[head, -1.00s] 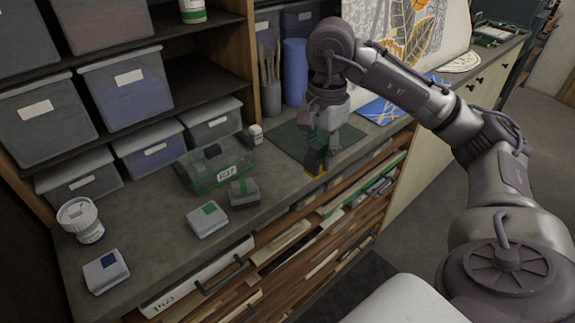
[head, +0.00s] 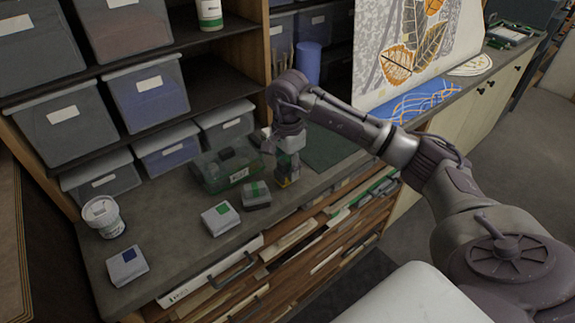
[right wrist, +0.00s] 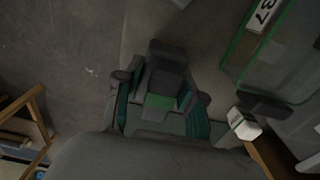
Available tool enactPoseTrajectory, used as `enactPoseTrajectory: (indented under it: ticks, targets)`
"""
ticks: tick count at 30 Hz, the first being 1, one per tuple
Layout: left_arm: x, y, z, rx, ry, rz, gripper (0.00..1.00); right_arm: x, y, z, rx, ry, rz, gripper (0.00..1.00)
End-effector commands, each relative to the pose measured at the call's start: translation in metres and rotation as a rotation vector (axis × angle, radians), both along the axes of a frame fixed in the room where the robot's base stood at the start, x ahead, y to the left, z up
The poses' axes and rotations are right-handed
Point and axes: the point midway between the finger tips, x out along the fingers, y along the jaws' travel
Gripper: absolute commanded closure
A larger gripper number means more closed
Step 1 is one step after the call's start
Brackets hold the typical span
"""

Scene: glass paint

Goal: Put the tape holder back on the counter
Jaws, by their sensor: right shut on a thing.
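The tape holder (head: 286,180), a small dark piece with a yellowish lower edge, is in my right gripper (head: 288,168), which points down over the counter (head: 315,190). It is just right of the grey box with a green stripe (head: 257,195). The fingers cover much of the holder, and I cannot tell whether its base touches the counter. In the right wrist view my right gripper (right wrist: 160,92) has a dark grey block with a green patch (right wrist: 165,75) between its fingers; I cannot tell whether that is the holder or the box beyond. My left gripper is not in view.
A clear green bin (head: 222,168) stands behind the grey box. A white-sided box with a green label (head: 220,218), a blue-labelled box (head: 127,266) and a white tub (head: 103,216) are to the left. A dark green mat (head: 328,148) lies bare at the right.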

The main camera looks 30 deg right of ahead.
Motion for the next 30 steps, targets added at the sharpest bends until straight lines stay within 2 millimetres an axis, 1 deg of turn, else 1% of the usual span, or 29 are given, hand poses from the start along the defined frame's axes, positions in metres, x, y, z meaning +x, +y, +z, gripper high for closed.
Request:
enactPoseTrajectory:
  ticks: [1, 3, 11, 14, 15, 19, 27, 30]
  targets:
    - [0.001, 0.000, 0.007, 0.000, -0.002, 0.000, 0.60, 0.000, 0.001, -0.004, 0.002, 0.002, -0.001, 1.00]
    - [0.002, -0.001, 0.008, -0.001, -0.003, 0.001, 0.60, 0.000, 0.000, -0.009, 0.002, -0.001, 0.000, 1.00]
    - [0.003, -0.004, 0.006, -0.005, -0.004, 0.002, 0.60, 0.000, 0.000, -0.012, 0.001, -0.003, 0.001, 1.00]
    - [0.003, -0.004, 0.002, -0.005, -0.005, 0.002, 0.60, 0.000, 0.000, -0.016, 0.001, -0.003, 0.000, 1.00]
    - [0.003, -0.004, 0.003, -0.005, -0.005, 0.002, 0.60, 0.000, 0.000, -0.015, 0.001, -0.003, 0.000, 0.58]
    - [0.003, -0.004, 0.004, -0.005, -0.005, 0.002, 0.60, 0.000, 0.000, -0.015, 0.001, -0.002, 0.000, 0.36]
    - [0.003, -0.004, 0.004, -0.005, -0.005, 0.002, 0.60, 0.000, 0.000, -0.014, 0.001, -0.002, 0.000, 0.36]
    - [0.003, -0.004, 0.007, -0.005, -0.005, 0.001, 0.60, 0.000, 0.000, -0.011, 0.001, -0.002, 0.000, 0.36]
